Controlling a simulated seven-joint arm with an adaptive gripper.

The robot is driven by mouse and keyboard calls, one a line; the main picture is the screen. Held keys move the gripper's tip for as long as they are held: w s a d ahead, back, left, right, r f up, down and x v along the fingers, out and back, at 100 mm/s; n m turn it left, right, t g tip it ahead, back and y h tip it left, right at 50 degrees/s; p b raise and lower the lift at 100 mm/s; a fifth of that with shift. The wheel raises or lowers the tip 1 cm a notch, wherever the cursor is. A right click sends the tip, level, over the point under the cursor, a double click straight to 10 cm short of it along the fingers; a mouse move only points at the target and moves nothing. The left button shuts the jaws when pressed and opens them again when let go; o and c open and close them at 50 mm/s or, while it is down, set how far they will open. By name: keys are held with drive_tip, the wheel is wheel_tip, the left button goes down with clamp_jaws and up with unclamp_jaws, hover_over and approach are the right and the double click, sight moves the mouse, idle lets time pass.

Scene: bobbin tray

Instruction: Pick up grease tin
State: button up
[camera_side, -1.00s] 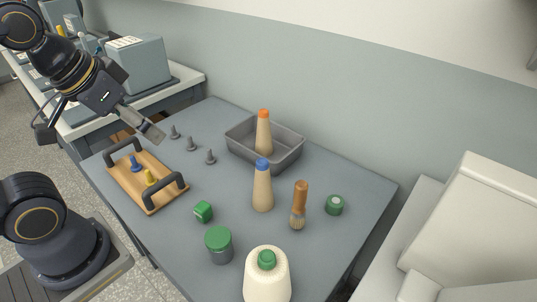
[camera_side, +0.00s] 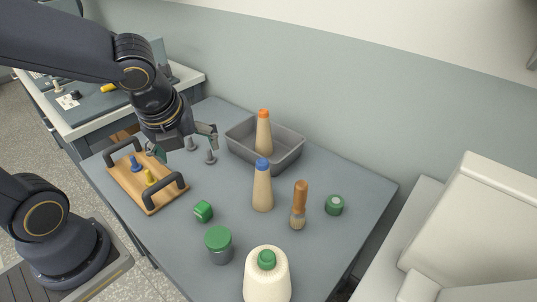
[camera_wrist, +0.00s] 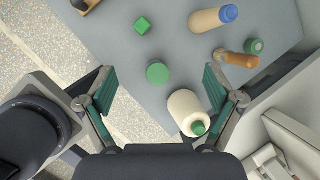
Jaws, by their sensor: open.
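A dark grey round tin with a green lid (camera_side: 219,246) stands upright at the near side of the table and looks like the grease tin. Its green lid (camera_wrist: 157,73) shows in the wrist view, ahead of and between my fingers. My gripper (camera_side: 185,147) is open and empty in the side view, above the table's left part near the wooden tray, well apart from the tin. In the wrist view, my gripper (camera_wrist: 158,88) has its two green-padded fingers spread wide. A smaller green round container (camera_side: 335,206) stands at the right.
A green cube (camera_side: 203,212) and a cream spool (camera_side: 267,281) stand near the tin. A blue-topped bobbin (camera_side: 262,190) and a brush (camera_side: 299,210) stand farther back. A grey bin (camera_side: 290,158) holds an orange-topped bobbin. A wooden tray (camera_side: 137,187) with raised handles is at the left.

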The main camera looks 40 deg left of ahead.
sight(218, 236)
drive_tip(key=d+f+m+g+h, duration=0.1)
drive_tip(key=d+f+m, duration=0.1)
drive_tip(key=f, duration=0.4)
drive_tip(key=d+f+m+g+h, duration=0.1)
drive_tip(key=d+f+m, duration=0.1)
drive_tip(key=f, duration=0.5)
drive_tip(key=d+f+m+g, duration=0.1)
drive_tip(key=d+f+m, duration=0.1)
drive_tip(key=f+m, duration=0.2)
drive_tip(key=shift+s+f+m+g+h, duration=0.15)
drive_tip(key=shift+s+f+g+h, duration=0.05)
drive_tip(key=shift+f, duration=0.65)
drive_tip(key=shift+s+f+m+g+h, duration=0.15)
drive_tip(key=shift+f+g+h, duration=0.05)
drive_tip(key=shift+f, duration=0.65)
drive_tip(key=shift+a+f, duration=0.2)
drive_tip(key=shift+f, duration=1.15)
drive_tip(key=shift+a+f, duration=0.2)
drive_tip(key=shift+f, duration=1.1)
drive_tip(key=shift+c, duration=0.3)
drive_tip(key=c, duration=1.3)
